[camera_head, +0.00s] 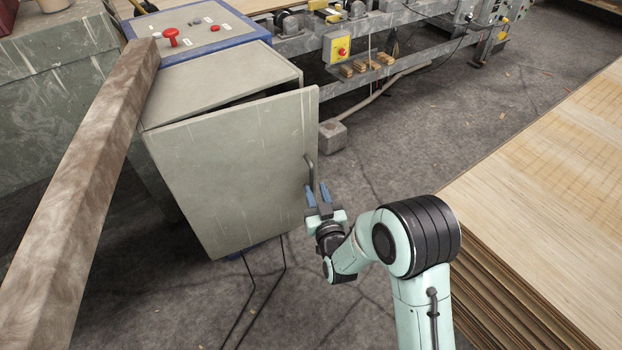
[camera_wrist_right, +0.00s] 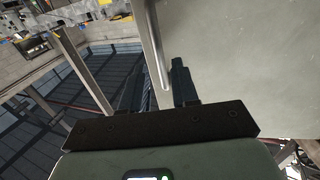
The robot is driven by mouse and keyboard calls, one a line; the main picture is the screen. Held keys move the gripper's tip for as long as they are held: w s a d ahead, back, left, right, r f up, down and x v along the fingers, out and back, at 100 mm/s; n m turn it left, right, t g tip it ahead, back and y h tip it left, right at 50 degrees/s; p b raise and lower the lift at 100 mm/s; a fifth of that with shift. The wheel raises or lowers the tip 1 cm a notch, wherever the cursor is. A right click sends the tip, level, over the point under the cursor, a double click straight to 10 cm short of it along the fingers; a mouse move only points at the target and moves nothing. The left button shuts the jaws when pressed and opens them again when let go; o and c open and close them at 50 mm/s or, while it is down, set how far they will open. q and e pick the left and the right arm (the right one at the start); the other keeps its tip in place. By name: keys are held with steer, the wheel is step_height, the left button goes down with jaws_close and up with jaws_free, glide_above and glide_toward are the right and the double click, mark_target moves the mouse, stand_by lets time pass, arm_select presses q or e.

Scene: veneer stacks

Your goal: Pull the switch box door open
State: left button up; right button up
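The grey switch box (camera_head: 215,80) stands at the upper left of the head view. Its door (camera_head: 235,170) is ajar, with a dark gap along its top edge, wider toward the right. A bar handle (camera_head: 309,170) is on the door's right edge. My right gripper (camera_head: 318,190) is at the handle's lower end, its blue fingers apart. In the right wrist view, the handle (camera_wrist_right: 157,50) reaches down between the two fingertips (camera_wrist_right: 160,80), and the fingers look open, with space around the bar. Any contact is unclear. My left gripper is not in view.
A long brown beam (camera_head: 85,180) slants along the left of the box. Stacked veneer sheets (camera_head: 545,190) fill the right side. A small concrete block (camera_head: 332,136) lies on the floor behind the door. Grey floor (camera_head: 420,150) is open between box and stack.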

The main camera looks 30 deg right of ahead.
mark_target(312, 181)
steer(key=x, duration=0.5)
steer(key=shift+w, duration=0.15)
jaws_close()
